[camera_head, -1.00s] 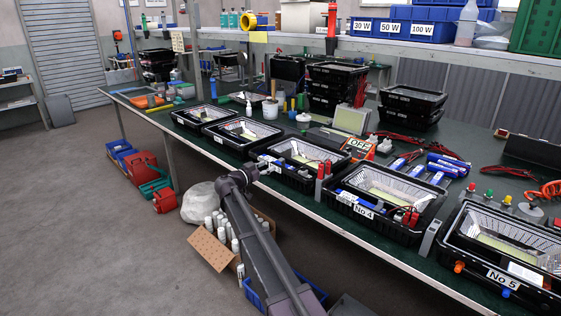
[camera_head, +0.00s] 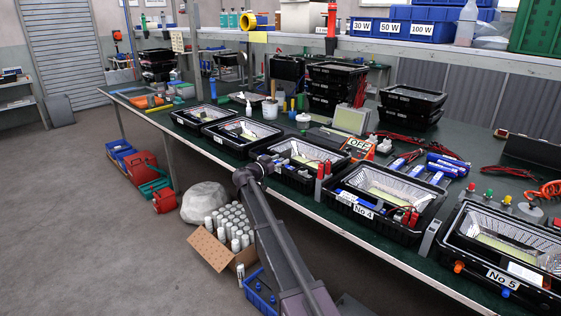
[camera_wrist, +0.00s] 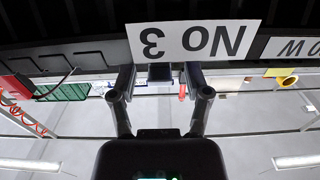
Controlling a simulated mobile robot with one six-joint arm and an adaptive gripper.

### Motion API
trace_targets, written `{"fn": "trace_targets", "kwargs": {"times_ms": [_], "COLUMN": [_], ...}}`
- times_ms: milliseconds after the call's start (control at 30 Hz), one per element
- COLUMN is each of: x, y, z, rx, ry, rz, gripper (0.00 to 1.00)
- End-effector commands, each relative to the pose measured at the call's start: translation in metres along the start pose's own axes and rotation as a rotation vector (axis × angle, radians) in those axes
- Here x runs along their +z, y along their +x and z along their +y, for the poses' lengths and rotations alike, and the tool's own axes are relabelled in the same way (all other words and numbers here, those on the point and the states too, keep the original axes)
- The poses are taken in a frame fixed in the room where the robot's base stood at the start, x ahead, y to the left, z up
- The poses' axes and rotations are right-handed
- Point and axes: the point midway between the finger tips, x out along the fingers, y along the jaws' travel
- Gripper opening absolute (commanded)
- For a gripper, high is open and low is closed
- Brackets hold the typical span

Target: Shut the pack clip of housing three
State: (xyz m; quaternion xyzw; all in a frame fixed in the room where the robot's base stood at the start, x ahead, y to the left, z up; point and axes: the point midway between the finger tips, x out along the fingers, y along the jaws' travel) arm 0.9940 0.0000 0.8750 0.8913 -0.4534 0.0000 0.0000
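Housing three (camera_head: 322,186) is a black open-topped tray, third from the left in the row on the green bench. In the wrist view, which is upside down, its white "No 3" label (camera_wrist: 193,40) shows on the black front wall. My gripper (camera_wrist: 160,76) is open, its two fingers apart and pointing at that wall beside the label. A small dark block (camera_wrist: 160,73) shows between the fingertips; it may be the pack clip, but its position is unclear. In the head view my gripper (camera_head: 266,164) is at the housing's left front corner, and the clip is hidden.
Another housing (camera_head: 222,138) stands to the left. A cardboard box (camera_head: 211,250) of white cylinders and a blue crate (camera_head: 262,296) are on the floor by my arm.

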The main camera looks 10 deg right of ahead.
Motion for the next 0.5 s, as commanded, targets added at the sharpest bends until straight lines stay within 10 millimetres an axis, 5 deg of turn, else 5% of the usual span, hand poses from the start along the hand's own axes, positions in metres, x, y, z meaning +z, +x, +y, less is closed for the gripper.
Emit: {"fn": "trace_targets", "kwargs": {"times_ms": [33, 200, 500], "x": [0.0000, 0.0000, -0.0007], "y": [-0.0002, -0.0003, 0.0000], "z": [0.0000, 0.0000, -0.0001], "rx": [0.000, 0.000, 0.000], "ry": [0.000, 0.000, 0.000], "rz": [0.000, 0.000, -0.005], "gripper": [0.48, 0.00, 0.00]}}
